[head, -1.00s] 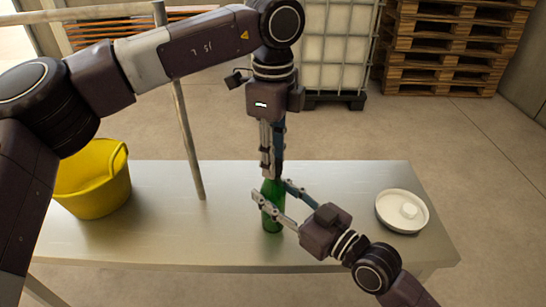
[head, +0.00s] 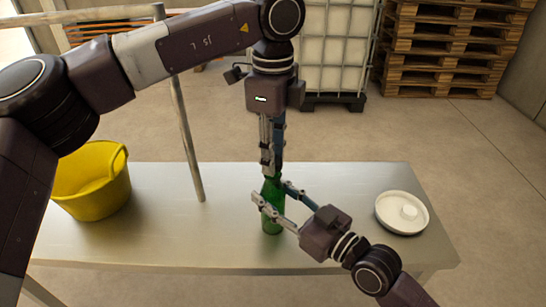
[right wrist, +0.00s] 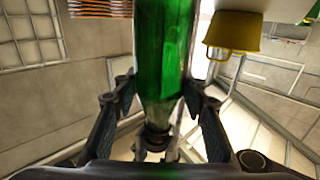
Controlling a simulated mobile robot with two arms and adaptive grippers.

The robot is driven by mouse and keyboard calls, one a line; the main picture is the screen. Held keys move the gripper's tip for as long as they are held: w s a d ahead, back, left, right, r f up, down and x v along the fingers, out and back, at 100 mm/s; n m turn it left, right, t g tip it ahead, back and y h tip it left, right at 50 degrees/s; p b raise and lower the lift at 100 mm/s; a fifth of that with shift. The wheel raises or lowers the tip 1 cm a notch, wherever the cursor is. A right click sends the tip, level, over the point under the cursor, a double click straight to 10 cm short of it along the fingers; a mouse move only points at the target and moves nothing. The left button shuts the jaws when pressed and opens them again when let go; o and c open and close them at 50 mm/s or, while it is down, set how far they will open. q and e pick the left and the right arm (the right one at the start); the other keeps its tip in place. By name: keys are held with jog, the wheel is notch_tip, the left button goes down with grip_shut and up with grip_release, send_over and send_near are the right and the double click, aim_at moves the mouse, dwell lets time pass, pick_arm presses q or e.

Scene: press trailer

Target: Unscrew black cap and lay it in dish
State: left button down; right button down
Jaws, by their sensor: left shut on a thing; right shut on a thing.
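A green bottle (head: 272,222) stands upright on the metal table. My right gripper (head: 272,191) is shut around its upper body; the bottle also shows between the fingers in the right wrist view (right wrist: 162,50). My left gripper (head: 271,173) points straight down at the bottle's top and is shut on the black cap. The cap is hidden by the fingers in the head view. In the right wrist view the dark cap (right wrist: 156,137) shows at the neck end; I cannot tell whether it is clear of the neck. A white dish (head: 384,219) sits at the table's right.
A yellow bucket (head: 92,190) stands at the table's left, near a metal post (head: 187,140). Pallets (head: 450,50) are stacked behind.

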pick_arm(q)
jog(key=shift+r, duration=0.45)
jog(key=shift+r, duration=2.05)
pick_arm(e)
jog(key=c, duration=1.1)
grip_release()
